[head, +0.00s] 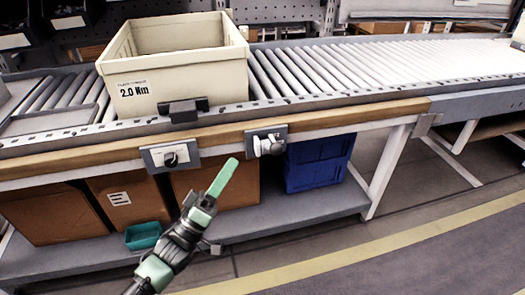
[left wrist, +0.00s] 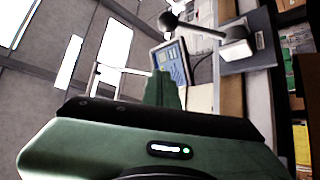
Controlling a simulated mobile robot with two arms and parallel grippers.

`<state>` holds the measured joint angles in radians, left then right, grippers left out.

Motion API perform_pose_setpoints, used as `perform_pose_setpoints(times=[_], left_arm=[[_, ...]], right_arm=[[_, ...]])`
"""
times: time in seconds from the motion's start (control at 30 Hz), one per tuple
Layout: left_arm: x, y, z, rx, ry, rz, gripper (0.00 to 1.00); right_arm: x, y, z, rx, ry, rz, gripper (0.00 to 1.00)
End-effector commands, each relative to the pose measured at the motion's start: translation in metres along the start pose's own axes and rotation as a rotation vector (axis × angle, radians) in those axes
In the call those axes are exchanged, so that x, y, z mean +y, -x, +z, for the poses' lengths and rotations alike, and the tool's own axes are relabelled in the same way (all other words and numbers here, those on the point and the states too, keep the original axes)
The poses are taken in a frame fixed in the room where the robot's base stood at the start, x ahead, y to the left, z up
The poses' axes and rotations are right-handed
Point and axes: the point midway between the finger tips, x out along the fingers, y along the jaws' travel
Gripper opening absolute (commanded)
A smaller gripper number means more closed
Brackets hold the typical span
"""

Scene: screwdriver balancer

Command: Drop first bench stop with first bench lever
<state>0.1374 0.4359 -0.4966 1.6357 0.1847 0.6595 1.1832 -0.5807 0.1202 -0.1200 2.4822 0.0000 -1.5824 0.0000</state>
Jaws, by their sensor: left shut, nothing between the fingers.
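A dark stop (head: 183,110) stands up at the conveyor's front edge, against the front of a cream tote (head: 180,62) marked 2.0 Nm. Below it, a grey plate with a dark knob (head: 171,155) is on the wooden front rail. A second grey plate with a light lever (head: 268,144) is further right. I cannot tell which is the first bench lever. My left gripper (head: 222,178) is shut and empty, in front of the rail between the two plates. In the left wrist view, its green fingers (left wrist: 166,92) point toward a ball-ended lever (left wrist: 200,28) on a plate, apart from it.
The roller conveyor (head: 390,62) is bare right of the tote. Under the bench, a shelf holds brown boxes (head: 122,200), a blue crate (head: 318,162) and a small teal bin (head: 142,236). A bench leg (head: 388,160) stands at the right. The floor in front is clear.

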Motion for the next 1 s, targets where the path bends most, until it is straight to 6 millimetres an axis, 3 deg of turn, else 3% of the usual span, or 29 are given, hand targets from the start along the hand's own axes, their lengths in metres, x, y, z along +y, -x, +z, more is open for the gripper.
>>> perform_pose_setpoints(times=[0.37,0.57,0.87,1.0], left_arm=[[0.0,-0.006,0.0,0.001,-0.001,-0.001,0.0],[0.0,-0.037,-0.001,0.003,-0.002,0.002,0.0],[0.0,-0.101,0.0,0.001,-0.002,0.001,0.0],[-0.002,-0.092,0.022,0.0,0.002,-0.005,0.0]], right_arm=[[0.0,0.0,0.0,0.0,0.0,0.0,0.54],[0.0,-0.002,0.0,0.0,0.0,0.0,0.54],[0.0,-0.006,0.002,0.0,0.0,0.0,0.54],[0.0,-0.011,0.003,0.0,0.0,0.0,0.54]])
